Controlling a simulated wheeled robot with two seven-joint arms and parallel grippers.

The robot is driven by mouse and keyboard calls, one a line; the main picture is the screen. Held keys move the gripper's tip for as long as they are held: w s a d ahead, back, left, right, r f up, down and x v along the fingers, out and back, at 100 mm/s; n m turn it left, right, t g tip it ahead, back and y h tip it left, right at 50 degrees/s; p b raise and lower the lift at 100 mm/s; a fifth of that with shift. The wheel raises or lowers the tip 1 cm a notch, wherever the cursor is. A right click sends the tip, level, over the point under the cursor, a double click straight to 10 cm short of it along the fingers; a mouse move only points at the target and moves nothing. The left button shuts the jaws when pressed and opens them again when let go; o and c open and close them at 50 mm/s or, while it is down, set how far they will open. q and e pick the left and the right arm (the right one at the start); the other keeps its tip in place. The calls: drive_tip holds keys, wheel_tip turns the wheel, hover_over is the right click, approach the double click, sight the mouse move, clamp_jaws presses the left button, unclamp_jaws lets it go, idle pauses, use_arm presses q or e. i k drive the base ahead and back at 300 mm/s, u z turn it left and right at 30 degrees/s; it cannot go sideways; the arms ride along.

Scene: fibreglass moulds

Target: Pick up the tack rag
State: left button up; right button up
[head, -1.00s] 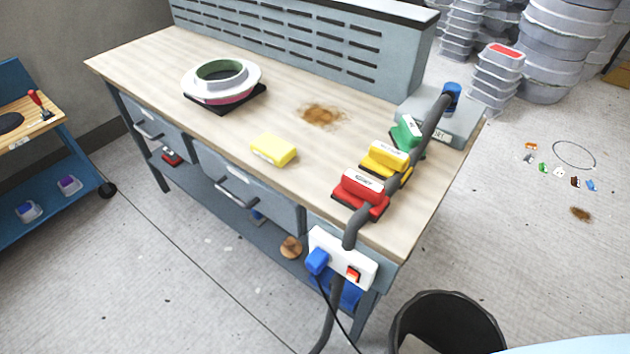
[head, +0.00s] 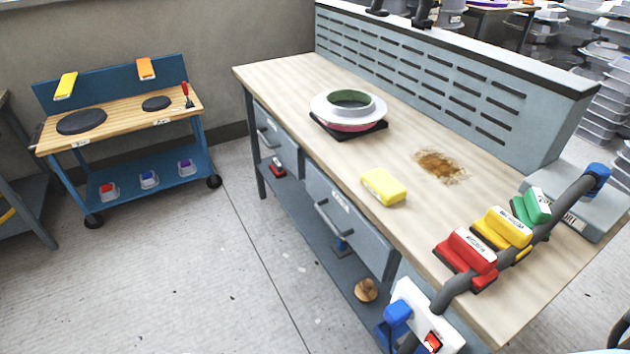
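A soft-looking yellow block (head: 383,187), which may be the tack rag, lies flat on the wooden top of the workbench (head: 300,80), near its front edge. I cannot tell for sure from its look that it is the rag. Nothing touches it. Neither of my grippers is in view.
A round white-and-green mould (head: 349,108) sits on a dark pad behind the block. A brown dust patch (head: 440,166) lies to its right. Red (head: 467,256), yellow (head: 501,232) and green (head: 531,207) sanding blocks stand by a grey hose (head: 555,215). A blue cart (head: 120,130) stands left.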

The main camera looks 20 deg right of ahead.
sight(388, 190)
drive_tip(key=u, duration=0.2)
drive_tip(key=i, duration=2.05)
drive_tip(key=z, duration=2.15)
